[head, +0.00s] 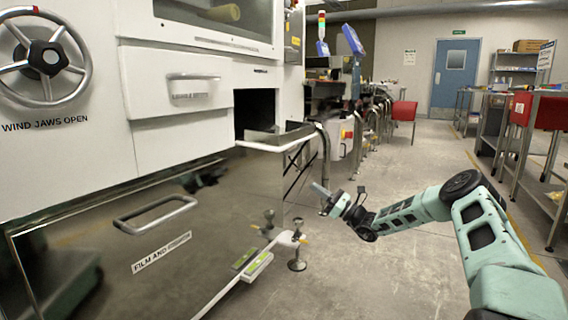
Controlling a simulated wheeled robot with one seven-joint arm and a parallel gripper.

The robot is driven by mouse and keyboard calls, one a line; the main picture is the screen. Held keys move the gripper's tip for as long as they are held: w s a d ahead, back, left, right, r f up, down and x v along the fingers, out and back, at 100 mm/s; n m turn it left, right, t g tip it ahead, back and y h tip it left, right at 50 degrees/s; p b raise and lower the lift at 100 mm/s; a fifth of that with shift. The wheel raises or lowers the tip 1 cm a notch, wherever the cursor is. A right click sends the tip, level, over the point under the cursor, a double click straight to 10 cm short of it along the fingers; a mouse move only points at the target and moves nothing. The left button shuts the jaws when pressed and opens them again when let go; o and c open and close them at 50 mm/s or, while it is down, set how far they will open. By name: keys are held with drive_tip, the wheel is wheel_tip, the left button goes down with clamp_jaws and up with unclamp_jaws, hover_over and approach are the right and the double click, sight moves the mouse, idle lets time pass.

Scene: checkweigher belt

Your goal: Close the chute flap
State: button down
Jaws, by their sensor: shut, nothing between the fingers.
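The chute is a dark square opening (255,112) in the white machine's front, left of the picture's middle. The chute flap (275,138) appears to be the pale-edged metal plate sticking out below this opening, so it stands open. My gripper (318,188) is shut and empty, at the end of my green arm. In the picture it is below and right of the flap, apart from it, over the floor. Its fingers are small in this view.
The machine has a handwheel (45,57), a drawer (180,98) and a lower steel panel with a bar handle (155,213). A white bar with green pads (257,265) juts out low. The aisle floor between is clear.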

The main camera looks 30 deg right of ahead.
drive_tip(key=w+a+r+b, duration=0.2)
drive_tip(key=w+a+r, duration=0.1)
drive_tip(key=w+r, duration=0.4)
drive_tip(key=shift+a+r, duration=0.4)
drive_tip(key=shift+r, duration=0.4)
drive_tip(key=shift+w+r, duration=0.1)
drive_tip(key=shift+r, duration=0.05)
drive_tip(key=shift+r+h+p, duration=0.35)
drive_tip(key=shift+h+p, duration=0.05)
drive_tip(key=shift+p, duration=0.6)
